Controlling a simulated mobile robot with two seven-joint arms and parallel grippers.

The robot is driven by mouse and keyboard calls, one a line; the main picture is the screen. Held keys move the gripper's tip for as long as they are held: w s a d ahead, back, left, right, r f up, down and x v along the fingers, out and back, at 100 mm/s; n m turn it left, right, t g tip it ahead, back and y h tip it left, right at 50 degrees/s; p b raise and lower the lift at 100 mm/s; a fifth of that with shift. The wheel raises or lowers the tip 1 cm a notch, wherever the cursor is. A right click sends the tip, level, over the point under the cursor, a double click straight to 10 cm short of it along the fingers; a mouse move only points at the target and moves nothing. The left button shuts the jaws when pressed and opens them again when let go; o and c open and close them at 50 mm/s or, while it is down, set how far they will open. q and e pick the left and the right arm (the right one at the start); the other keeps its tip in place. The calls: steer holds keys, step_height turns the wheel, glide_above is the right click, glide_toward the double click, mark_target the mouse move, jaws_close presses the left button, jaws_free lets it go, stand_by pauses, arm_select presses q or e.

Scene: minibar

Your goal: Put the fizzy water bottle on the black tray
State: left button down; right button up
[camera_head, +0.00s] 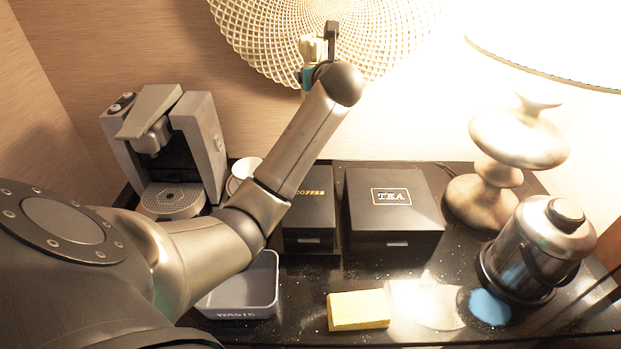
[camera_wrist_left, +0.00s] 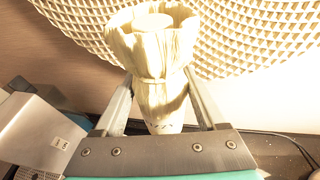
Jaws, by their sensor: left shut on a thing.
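My left gripper (camera_head: 318,46) is raised high in front of the wall, at the upper middle of the head view, above the coffee and tea boxes. In the left wrist view, its two fingers (camera_wrist_left: 160,78) are shut on a pale cream, upright bottle-like thing (camera_wrist_left: 158,60). It has a ruffled top, a pinched middle and small dark marks low down. No separate black tray stands out; the counter (camera_head: 300,320) itself is glossy black. My right gripper is not in view.
A coffee machine (camera_head: 165,150) stands at the left, a waste bin (camera_head: 245,290) in front. Black COFFEE (camera_head: 310,215) and TEA (camera_head: 393,205) boxes stand mid-counter. A yellow sponge (camera_head: 358,310) lies in front. A lamp (camera_head: 500,165) and metal pot (camera_head: 540,245) stand right.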

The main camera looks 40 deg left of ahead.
arm_select(q)
step_height(320, 180, down, 19)
steer(key=a+b, duration=0.1)
steer(key=b, duration=0.4)
steer(key=shift+w+a, duration=0.3)
steer(key=shift+a, duration=0.05)
steer(key=shift+f, duration=0.2)
jaws_free()
steer(key=shift+f, duration=0.1)
steer(key=p+v, duration=0.2)
steer(key=v, duration=1)
steer(key=shift+d+r, duration=0.1)
steer(key=shift+r, duration=0.1)
